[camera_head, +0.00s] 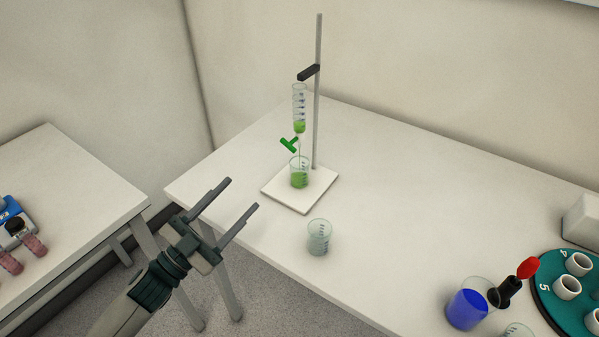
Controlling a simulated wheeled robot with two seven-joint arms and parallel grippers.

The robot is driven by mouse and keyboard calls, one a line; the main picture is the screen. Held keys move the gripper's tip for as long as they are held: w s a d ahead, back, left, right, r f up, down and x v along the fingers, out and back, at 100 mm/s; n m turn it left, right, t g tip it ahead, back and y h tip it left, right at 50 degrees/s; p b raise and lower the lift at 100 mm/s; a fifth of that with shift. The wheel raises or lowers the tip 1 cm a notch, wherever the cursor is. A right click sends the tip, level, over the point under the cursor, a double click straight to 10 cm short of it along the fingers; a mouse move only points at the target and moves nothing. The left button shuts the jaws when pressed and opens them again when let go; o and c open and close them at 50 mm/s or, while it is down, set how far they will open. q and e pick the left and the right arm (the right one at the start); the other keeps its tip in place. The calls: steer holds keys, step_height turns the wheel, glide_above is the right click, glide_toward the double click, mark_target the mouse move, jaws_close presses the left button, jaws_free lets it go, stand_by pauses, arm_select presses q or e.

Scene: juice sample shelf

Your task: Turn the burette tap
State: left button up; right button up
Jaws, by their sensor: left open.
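The burette (299,104) is a clear graduated tube with green liquid at its bottom, clamped upright on a stand (317,110) with a white base plate (318,184). Its green tap (289,144) sticks out to the left below the tube. A beaker with green liquid (299,176) stands under it on the base plate. My left gripper (238,195) is open and empty, in front of the table's left corner, to the left of and nearer than the stand. It is apart from the tap. My right gripper is not in view.
An empty-looking beaker (319,237) stands in front of the base plate. A beaker of blue liquid (467,308), a red-and-black dropper-like item (515,283) and a green rack (547,293) stand at the right. The table (400,190) is clear right of the stand.

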mark_target(287, 147)
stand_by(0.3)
arm_select(q)
steer(key=r+n+y+p, duration=0.1)
steer(key=r+p, duration=0.1)
steer(key=s+d+r+n+y+p, duration=0.1)
steer(key=n+y, duration=0.1)
steer(key=d+r+n+y+p, duration=0.1)
steer(key=r+y+p, duration=0.1)
steer(key=shift+s+d+r+n+g+p, duration=0.2)
steer(key=shift+d+r+n+g+p, duration=0.05)
steer(key=shift+r+n+g+p, duration=0.1)
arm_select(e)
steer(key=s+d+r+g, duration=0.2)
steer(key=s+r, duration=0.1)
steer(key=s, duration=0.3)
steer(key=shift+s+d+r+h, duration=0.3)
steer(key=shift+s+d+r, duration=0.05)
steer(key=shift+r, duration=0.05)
arm_select(q)
steer(key=shift+w, duration=0.1)
steer(key=p+x, duration=0.5)
steer(key=x, duration=1.1)
steer(key=shift+w, duration=0.2)
steer(key=shift+w+d, duration=0.3)
steer(key=shift+w, duration=0.05)
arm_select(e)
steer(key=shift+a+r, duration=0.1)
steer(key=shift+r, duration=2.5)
